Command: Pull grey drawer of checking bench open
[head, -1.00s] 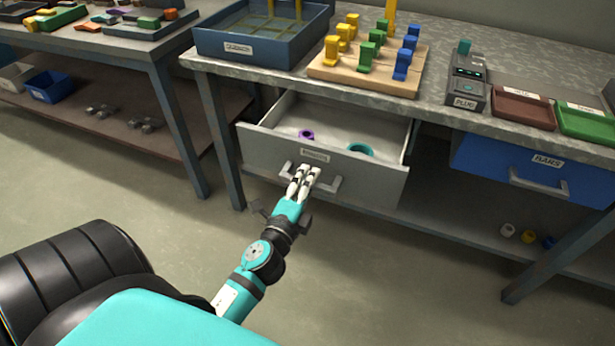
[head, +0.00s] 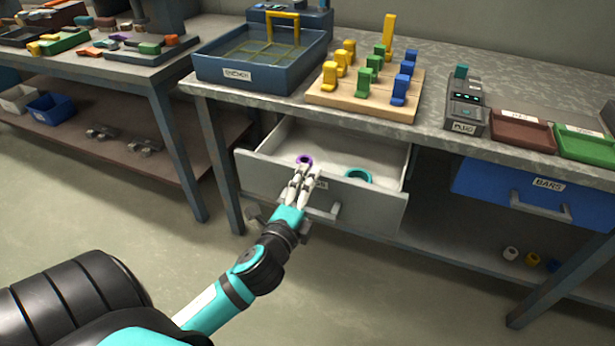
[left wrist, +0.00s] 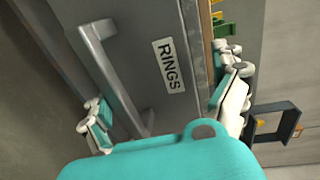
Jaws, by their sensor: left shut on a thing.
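The grey drawer (head: 370,207) under the checking bench (head: 210,86) stands open. A purple ring (head: 304,159) and a teal ring (head: 358,175) lie inside. Its bar handle (head: 326,213) is on the front, partly hidden by my left gripper (head: 303,174). The left fingertips are at the upper part of the drawer front and cover most of its label. In the left wrist view, the handle (left wrist: 110,75) and the "RINGS" label (left wrist: 169,65) lie between the fingers. One finger is beside the handle, the other at the drawer's top edge. My right gripper is not in view.
A blue drawer (head: 500,185) labelled "BARS" is shut at the right. A blue-grey tray (head: 285,79), a peg board (head: 340,99) and red (head: 523,143) and green (head: 585,143) trays stand on the bench top. The floor before the grey drawer is clear.

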